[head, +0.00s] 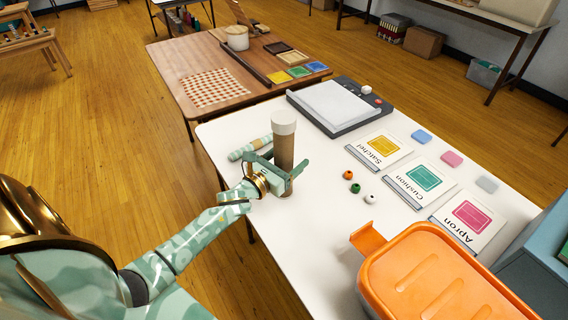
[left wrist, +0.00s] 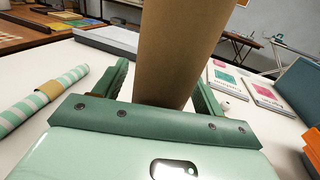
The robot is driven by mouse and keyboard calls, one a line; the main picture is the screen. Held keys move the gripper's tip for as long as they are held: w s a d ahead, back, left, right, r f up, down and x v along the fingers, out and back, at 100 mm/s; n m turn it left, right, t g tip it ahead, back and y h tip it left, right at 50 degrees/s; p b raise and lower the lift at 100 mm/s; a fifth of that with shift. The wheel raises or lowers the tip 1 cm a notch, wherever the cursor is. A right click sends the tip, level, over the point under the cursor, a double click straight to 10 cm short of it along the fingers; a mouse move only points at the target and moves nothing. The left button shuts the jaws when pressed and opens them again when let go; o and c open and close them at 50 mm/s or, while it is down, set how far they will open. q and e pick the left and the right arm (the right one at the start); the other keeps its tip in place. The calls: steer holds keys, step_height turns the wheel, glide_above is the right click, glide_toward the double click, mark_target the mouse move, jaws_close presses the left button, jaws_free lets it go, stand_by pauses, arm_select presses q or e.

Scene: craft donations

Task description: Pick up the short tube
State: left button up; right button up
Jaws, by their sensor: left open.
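The short tube (head: 284,150) is a brown cardboard cylinder with a white cap, standing upright on the white table near its left edge. In the left wrist view the brown tube (left wrist: 177,50) fills the space between the fingers, its top out of frame. My left gripper (head: 277,168) is open, with one finger on each side of the tube's lower part. Whether either finger touches it I cannot tell. My right gripper is not in view.
A striped roll with a tan band (left wrist: 52,86) lies just left of the tube. Small beads (head: 355,188), printed cards (head: 420,181), a grey-white device (head: 338,104) and an orange bin (head: 430,275) occupy the table's right and back. Clear table lies front right of the tube.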

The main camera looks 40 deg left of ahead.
arm_select(q)
steer(key=c, duration=1.1)
